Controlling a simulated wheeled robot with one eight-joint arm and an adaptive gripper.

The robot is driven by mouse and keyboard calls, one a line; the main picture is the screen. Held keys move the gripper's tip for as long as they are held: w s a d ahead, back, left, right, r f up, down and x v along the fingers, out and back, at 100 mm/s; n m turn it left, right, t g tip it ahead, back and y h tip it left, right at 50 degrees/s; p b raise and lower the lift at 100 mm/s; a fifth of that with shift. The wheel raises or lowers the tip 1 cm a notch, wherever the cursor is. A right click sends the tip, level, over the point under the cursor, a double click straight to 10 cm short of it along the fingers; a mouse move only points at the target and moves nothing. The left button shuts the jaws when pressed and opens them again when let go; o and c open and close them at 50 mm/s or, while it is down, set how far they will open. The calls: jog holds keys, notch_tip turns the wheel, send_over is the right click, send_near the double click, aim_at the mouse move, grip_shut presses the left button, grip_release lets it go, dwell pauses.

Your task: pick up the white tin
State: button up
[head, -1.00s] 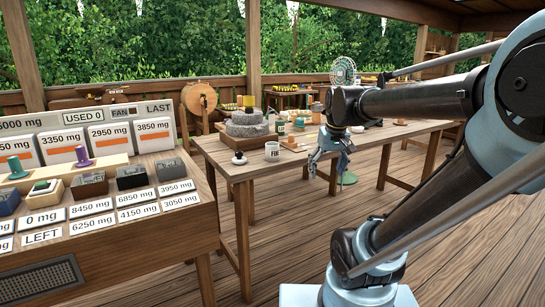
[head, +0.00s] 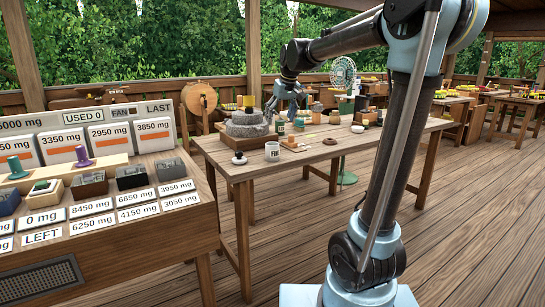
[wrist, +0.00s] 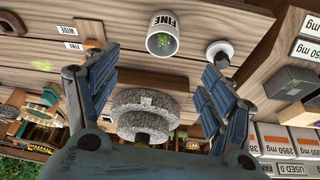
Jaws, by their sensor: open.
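The white tin (head: 272,151) stands upright near the front edge of the long wooden table, with dark lettering on its side. In the wrist view the tin (wrist: 162,28) is labelled FINE and has green bits inside. My gripper (head: 285,110) is above the table, behind and higher than the tin. In the wrist view my gripper (wrist: 160,62) has its fingers wide apart with nothing held between them. The tin shows beyond the fingertips, between their lines, apart from both.
A grey stone mill (head: 247,130) stands behind the tin. A small white dish with a dark knob (head: 239,158) sits left of the tin. A console with labelled bins (head: 105,200) stands at left.

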aim_at(272, 147)
jog(key=x, duration=1.1)
jog(key=shift+w+a+f, duration=0.1)
jog(key=shift+f, duration=0.1)
jog(key=shift+a+x, duration=0.15)
jog(key=shift+x, duration=1.15)
jog(key=shift+a+x, duration=0.1)
jog(key=shift+x, duration=1.25)
jog(key=shift+c, duration=0.6)
jog(key=c, duration=1.2)
jog(key=shift+o, duration=0.2)
jog(key=shift+r, duration=0.1)
